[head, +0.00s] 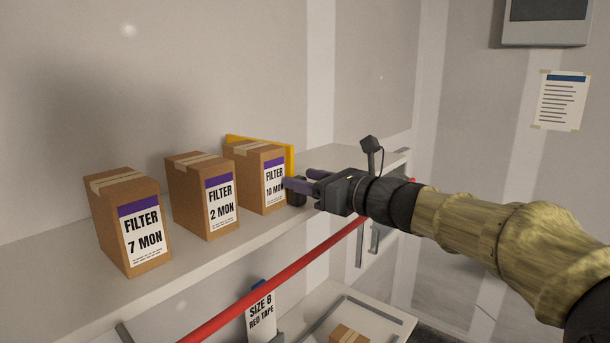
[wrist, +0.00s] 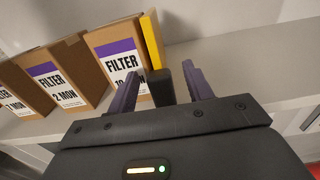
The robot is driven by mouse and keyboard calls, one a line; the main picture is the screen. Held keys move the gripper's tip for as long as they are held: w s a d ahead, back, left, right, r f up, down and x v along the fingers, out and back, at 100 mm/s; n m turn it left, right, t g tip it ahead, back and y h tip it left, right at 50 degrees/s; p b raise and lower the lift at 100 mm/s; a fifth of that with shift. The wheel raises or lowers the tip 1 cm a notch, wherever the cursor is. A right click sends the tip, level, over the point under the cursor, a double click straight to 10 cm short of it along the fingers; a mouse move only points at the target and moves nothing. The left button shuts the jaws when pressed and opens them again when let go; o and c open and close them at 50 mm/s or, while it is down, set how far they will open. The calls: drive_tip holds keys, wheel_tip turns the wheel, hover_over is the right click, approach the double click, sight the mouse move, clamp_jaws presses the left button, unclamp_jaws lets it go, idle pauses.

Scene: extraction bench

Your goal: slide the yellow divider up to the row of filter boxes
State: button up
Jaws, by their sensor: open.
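The yellow divider (head: 290,160) stands upright at the right end of the row, right beside the 10 MON filter box (head: 257,178); it also shows in the wrist view (wrist: 153,40). I cannot tell whether they touch. A dark block (wrist: 163,87) sits at the divider's front end. My gripper (head: 301,179) is open, with its purple fingers on either side of this block in the wrist view (wrist: 162,72). The left finger is close to the block, and a wider gap shows at the right finger. The 2 MON box (head: 203,195) and 7 MON box (head: 130,222) stand further left.
The boxes stand apart on a pale shelf (head: 60,272) against the wall. The shelf is bare to the right of the divider. A red bar (head: 270,285) runs below the shelf front. A lower surface holds a SIZE 8 RED TAPE label (head: 261,312) and a small carton (head: 347,334).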

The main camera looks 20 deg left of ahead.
drive_tip(key=shift+s, duration=0.1)
clamp_jaws()
drive_tip(key=shift+f+b, duration=0.1)
drive_tip(key=shift+b, duration=0.45)
